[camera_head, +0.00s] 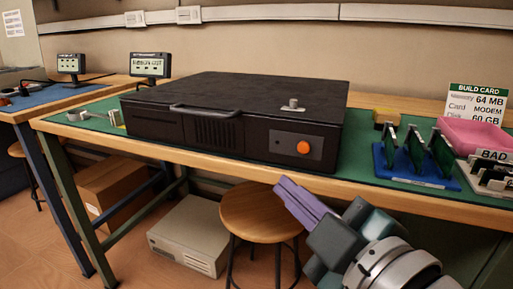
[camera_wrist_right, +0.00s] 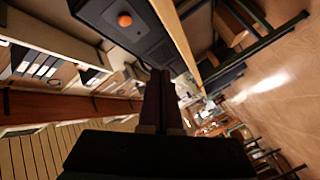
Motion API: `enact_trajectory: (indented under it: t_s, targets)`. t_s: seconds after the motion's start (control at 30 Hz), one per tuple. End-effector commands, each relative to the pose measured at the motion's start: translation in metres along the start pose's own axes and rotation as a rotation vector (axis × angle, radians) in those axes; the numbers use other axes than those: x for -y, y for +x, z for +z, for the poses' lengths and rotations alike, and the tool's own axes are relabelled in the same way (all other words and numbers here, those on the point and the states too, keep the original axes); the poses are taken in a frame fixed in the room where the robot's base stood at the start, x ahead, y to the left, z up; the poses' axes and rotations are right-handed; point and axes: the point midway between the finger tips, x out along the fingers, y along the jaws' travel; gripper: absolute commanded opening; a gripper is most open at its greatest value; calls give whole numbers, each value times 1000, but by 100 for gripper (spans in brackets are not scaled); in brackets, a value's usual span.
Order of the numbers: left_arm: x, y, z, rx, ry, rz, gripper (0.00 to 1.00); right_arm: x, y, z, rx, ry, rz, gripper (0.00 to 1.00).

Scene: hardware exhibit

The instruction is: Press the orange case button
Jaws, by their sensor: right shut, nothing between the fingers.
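The black case (camera_head: 240,110) lies flat on the green-topped workbench. Its round orange button (camera_head: 303,147) is at the right end of the front face, on a grey panel. My right gripper (camera_head: 282,187) is shut and empty, with purple fingers pointing up and left. In the head view it appears below the button, over the bench's front edge and the stool, apart from the case. In the right wrist view the orange button (camera_wrist_right: 125,19) shows at the top, left of the dark fingers (camera_wrist_right: 161,75). My left gripper is not in view.
A blue rack (camera_head: 415,175) with green cards stands right of the case. Beside it are a pink bin (camera_head: 475,134) and a "BUILD CARD" sign (camera_head: 477,104). A wooden stool (camera_head: 262,210) and a beige computer (camera_head: 190,238) are below the bench. Small screens stand behind, at left.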

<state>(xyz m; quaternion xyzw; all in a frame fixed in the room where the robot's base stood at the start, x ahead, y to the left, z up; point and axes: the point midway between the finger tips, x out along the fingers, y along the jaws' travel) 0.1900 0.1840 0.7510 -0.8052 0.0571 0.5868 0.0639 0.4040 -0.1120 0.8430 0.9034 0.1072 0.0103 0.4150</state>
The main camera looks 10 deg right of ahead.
Motion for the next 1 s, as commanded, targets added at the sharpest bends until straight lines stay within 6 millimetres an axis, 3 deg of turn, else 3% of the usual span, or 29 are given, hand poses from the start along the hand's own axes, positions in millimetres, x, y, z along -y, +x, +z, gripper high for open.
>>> enact_trajectory:
  t_s: [0.3, 0.5, 1.0]
  targets:
    - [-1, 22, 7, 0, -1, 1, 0, -21, 32, 25, -2, -5, 2, 0]
    - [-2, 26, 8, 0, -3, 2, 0, -33, 47, 35, 0, -4, -1, 0]
    - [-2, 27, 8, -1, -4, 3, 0, -39, 53, 39, 1, 0, 0, 0]
